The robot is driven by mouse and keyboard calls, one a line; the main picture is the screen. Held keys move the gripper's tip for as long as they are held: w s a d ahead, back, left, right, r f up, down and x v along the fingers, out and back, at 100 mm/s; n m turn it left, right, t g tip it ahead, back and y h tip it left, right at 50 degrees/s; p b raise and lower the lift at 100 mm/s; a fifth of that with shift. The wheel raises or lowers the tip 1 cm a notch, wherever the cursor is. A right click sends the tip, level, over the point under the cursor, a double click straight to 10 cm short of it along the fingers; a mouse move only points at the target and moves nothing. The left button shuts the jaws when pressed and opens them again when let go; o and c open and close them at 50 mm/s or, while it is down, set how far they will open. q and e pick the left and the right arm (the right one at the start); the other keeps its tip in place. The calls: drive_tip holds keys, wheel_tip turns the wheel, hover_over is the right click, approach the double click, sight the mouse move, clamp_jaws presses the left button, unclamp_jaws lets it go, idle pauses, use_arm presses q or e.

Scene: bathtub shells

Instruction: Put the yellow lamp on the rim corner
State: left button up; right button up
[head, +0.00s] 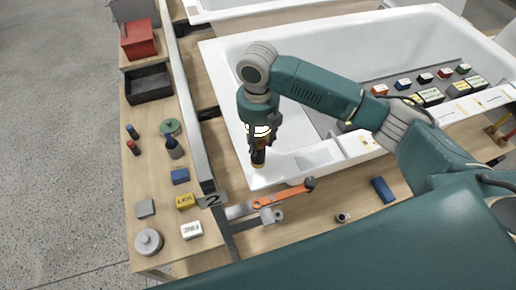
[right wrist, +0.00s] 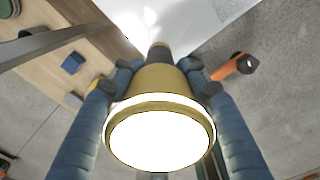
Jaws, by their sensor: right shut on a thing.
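The yellow lamp (right wrist: 160,80) is held in my right gripper (right wrist: 158,72), whose two blue fingers close on its body from both sides. Its lit white face is toward the right wrist camera and its dark narrow end points away. In the head view the lamp (head: 259,131) glows inside the right gripper (head: 259,143), upright with the narrow end down. It is over or close to the near left rim corner (head: 262,182) of the white bathtub; whether it touches the rim I cannot tell. My left gripper is not in view.
An orange tool (head: 283,199) lies just in front of the rim corner. A side bench at left holds a red box (head: 139,40), a black tray (head: 149,84) and several small blocks. A blue block (head: 383,190) lies at right.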

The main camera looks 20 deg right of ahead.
sight(258, 153)
wheel_tip(258, 153, down, 2)
drive_tip(key=shift+s+f, duration=0.1)
drive_tip(key=shift+f, duration=0.15)
wheel_tip(258, 153, down, 2)
drive_tip(key=shift+f+p, duration=0.15)
drive_tip(key=shift+p, duration=0.4)
drive_tip(key=shift+f, duration=0.4)
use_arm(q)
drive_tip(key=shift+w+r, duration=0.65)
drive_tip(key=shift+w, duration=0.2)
use_arm(e)
drive_tip(key=shift+f, duration=0.1)
drive_tip(key=o, duration=1.3)
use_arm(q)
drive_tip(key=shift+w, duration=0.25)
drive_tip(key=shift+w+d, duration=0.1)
